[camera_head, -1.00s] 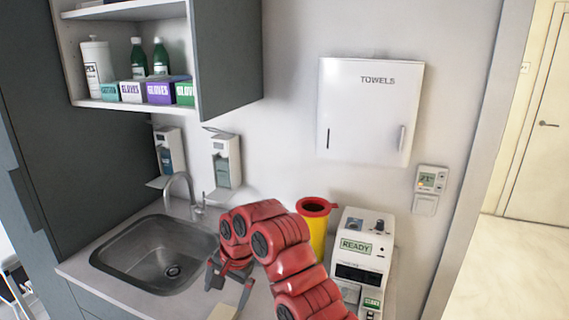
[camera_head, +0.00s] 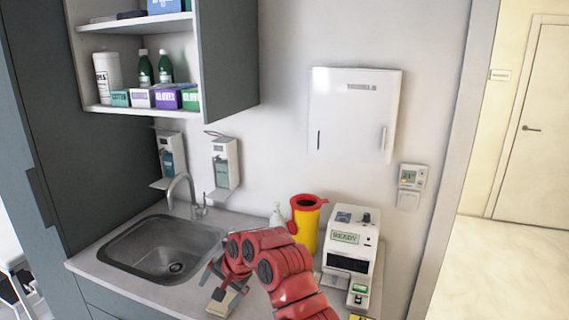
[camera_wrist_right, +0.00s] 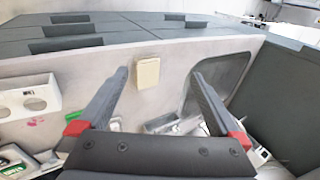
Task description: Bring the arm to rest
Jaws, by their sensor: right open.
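My right arm, red with black joints, comes in from the bottom of the head view and reaches over the counter (camera_head: 108,264). My right gripper (camera_head: 226,284) is beside the sink's near right corner. In the right wrist view this gripper (camera_wrist_right: 160,82) has its two dark fingers spread wide, with nothing between them. A small beige block (camera_wrist_right: 147,72) lies on the counter beyond the left fingertip. My left gripper is not in view.
The sink (camera_head: 165,248) is left of the arm. A yellow bin with a red lid (camera_head: 306,225) and a white device reading READY (camera_head: 350,245) stand close behind and right of it. Dispensers, a towel box (camera_head: 352,112) and an open shelf (camera_head: 140,110) hang above.

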